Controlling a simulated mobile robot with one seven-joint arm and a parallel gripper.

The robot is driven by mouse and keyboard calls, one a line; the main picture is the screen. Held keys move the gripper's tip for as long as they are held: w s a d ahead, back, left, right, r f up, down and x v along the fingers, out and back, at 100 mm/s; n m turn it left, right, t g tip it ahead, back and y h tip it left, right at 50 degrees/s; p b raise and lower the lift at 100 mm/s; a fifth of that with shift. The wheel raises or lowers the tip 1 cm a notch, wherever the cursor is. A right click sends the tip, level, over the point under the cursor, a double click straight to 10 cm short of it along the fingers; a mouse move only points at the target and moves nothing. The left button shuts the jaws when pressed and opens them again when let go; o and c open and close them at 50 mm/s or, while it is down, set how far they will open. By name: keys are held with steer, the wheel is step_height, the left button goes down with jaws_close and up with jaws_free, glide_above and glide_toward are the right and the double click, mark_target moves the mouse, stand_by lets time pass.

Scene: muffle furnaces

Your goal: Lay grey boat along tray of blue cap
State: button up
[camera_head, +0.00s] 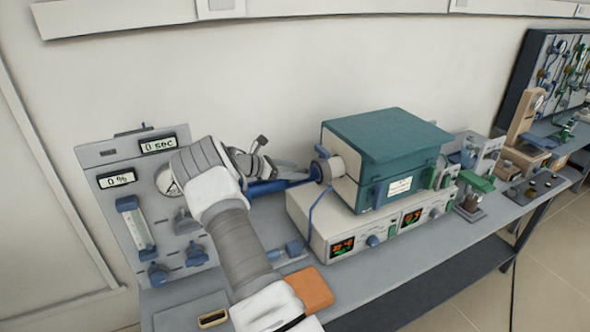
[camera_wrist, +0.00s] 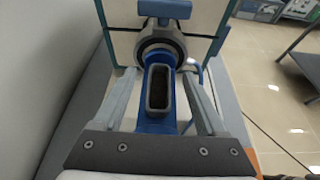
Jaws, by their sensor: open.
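The grey boat (camera_wrist: 148,92) is an open, narrow, dark-inside vessel in the wrist view. It lies lengthwise along the blue tray (camera_wrist: 156,125), pointing towards the tube mouth (camera_wrist: 141,49). My gripper (camera_wrist: 160,75) is open, with one finger on each side of the boat and a visible gap to each. In the head view my gripper (camera_head: 272,166) is above the blue tray (camera_head: 268,187), left of the furnace's tube end with its blue ring (camera_head: 319,172). I cannot make out the boat there.
The teal-topped furnace (camera_head: 385,135) stands on a cream control box (camera_head: 335,225) right of my gripper. A grey gas panel (camera_head: 125,215) with dials stands at left. An orange block (camera_head: 312,288) lies near the bench front. Glassware and instruments stand farther right.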

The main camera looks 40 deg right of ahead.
steer(key=shift+s+a+f, duration=0.1)
steer(key=shift+a+f, duration=0.1)
steer(key=shift+f, duration=0.3)
steer(key=r, duration=0.5)
steer(key=shift+s+d+b, duration=0.2)
steer(key=shift+d+b, duration=0.05)
steer(key=shift+b, duration=0.05)
steer(key=s+d+r+b, duration=0.1)
steer(key=s+d+r, duration=0.3)
steer(key=s+r, duration=0.3)
steer(key=s, duration=0.3)
steer(key=shift+s, duration=0.2)
steer(key=s+a+r+m+t+y, duration=0.2)
steer(key=s+a+m+t+y, duration=0.1)
steer(key=a, duration=1.2)
steer(key=s+a+r+m+t+y, duration=0.2)
steer(key=s+a+m+y, duration=0.3)
steer(key=a, duration=1.1)
steer(key=s+a+r+m+t+y, duration=0.2)
steer(key=s+a+m+t+y, duration=0.2)
steer(key=s+a, duration=0.5)
steer(key=a+m+y, duration=0.1)
steer(key=a+m, duration=0.1)
steer(key=a, duration=0.5)
steer(key=shift+s+m+t, duration=0.3)
